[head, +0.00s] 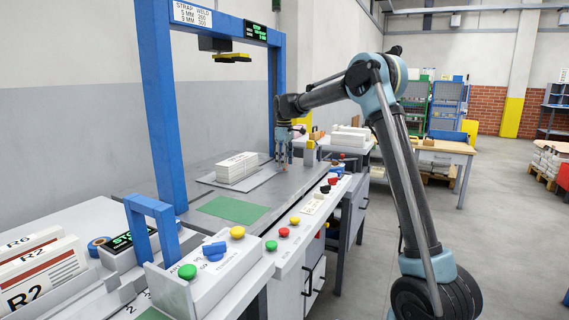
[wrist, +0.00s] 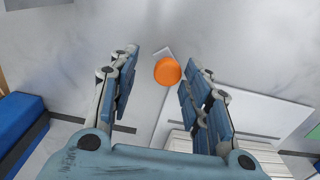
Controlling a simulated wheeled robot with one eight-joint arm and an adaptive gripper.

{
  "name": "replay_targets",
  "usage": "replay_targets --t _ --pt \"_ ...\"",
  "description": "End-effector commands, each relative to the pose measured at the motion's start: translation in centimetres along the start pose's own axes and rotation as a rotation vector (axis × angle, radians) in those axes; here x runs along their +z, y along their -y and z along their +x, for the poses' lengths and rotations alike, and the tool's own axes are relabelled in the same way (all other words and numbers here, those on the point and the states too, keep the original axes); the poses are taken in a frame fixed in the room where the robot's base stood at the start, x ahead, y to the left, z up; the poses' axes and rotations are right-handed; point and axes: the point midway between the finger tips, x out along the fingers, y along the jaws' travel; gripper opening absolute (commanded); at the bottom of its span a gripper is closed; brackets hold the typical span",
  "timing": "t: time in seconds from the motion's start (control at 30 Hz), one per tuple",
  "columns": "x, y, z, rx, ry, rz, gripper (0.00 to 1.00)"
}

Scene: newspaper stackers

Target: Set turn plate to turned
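A flat light plate (head: 207,181), which looks like the turn plate, lies on the grey table under a white stack of newspapers (head: 237,163). In the wrist view, part of the plate (wrist: 262,112) shows at the lower right, partly behind my gripper. A narrow light bar (wrist: 163,108) reaches up from it to a round orange knob (wrist: 168,71). My gripper (head: 283,166) points down at the far end of the table, beyond the stack. In the wrist view my gripper (wrist: 162,72) is open, its fingers on either side of the knob. Contact with the knob cannot be told.
A tall blue frame (head: 160,100) spans the table. A front panel with several coloured buttons (head: 284,232) runs along the near edge. A green mat (head: 230,210) lies before the stack.

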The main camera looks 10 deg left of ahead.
Motion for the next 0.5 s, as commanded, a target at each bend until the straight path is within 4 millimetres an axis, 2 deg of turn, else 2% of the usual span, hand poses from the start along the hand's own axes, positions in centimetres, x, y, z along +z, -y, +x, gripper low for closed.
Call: replay_targets --t 0.27,0.37,0.5 --pt "0.1 0.2 -0.3 -0.002 0.001 -0.001 0.44" --pt "0.1 0.1 -1.2 -0.003 0.001 -0.001 0.44" --pt "0.1 0.1 -3.5 -0.003 0.001 -0.001 0.44"
